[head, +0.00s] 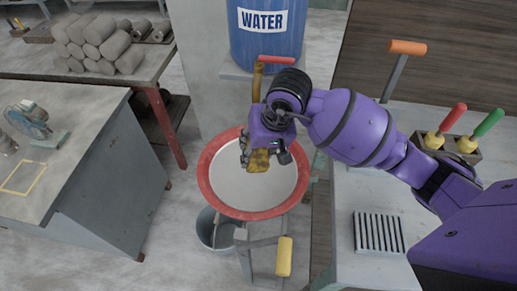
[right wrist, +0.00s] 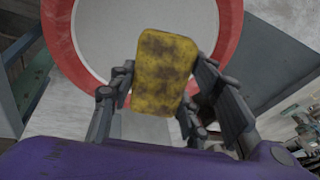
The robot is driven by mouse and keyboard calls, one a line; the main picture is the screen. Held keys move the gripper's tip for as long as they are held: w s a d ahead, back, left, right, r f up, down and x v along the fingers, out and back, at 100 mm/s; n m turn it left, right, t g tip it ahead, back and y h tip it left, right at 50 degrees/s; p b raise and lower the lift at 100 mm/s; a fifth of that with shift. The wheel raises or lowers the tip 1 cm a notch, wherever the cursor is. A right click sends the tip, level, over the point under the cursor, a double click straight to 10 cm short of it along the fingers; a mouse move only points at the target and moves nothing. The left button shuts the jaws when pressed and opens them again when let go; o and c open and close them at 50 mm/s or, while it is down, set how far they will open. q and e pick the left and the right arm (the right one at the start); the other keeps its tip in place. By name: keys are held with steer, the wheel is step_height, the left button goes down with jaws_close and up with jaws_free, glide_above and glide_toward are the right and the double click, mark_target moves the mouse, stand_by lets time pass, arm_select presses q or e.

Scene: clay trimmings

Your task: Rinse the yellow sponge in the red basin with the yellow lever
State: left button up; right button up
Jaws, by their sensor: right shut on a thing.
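The yellow sponge (head: 259,160) has dark smudges and is held over the red basin. My right gripper (head: 264,155) is shut on it; the sponge also shows between the fingers in the right wrist view (right wrist: 164,72). The red basin (head: 217,202) has a red rim and a pale inside; its rim also shows in the right wrist view (right wrist: 62,45). The yellow lever (head: 284,257) stands in front of the basin, at its lower right. My left gripper is not in view.
A blue water barrel (head: 265,45) with a red-handled tap (head: 277,59) stands behind the basin. A grey bucket (head: 208,228) is below the basin. An orange-handled lever (head: 407,47) and a slotted grate (head: 379,232) are at the right. A workbench (head: 90,165) stands at the left.

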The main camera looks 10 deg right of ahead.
mark_target(258, 163)
steer(key=shift+s+f+b, duration=0.1)
steer(key=shift+f+b, duration=0.25)
steer(key=shift+f, duration=0.5)
step_height(258, 163, down, 3)
steer(key=shift+f+b, duration=0.15)
steer(key=shift+b, duration=0.55)
arm_select(q)
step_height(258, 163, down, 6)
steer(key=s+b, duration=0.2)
steer(key=b, duration=0.1)
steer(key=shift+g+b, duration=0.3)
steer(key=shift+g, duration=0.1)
arm_select(e)
step_height(258, 163, down, 6)
steer(key=shift+r, duration=0.25)
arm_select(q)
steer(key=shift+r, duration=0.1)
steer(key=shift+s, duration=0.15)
arm_select(e)
steer(key=shift+d, duration=0.2)
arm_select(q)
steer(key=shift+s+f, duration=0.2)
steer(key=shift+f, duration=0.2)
arm_select(e)
steer(key=shift+d, duration=0.25)
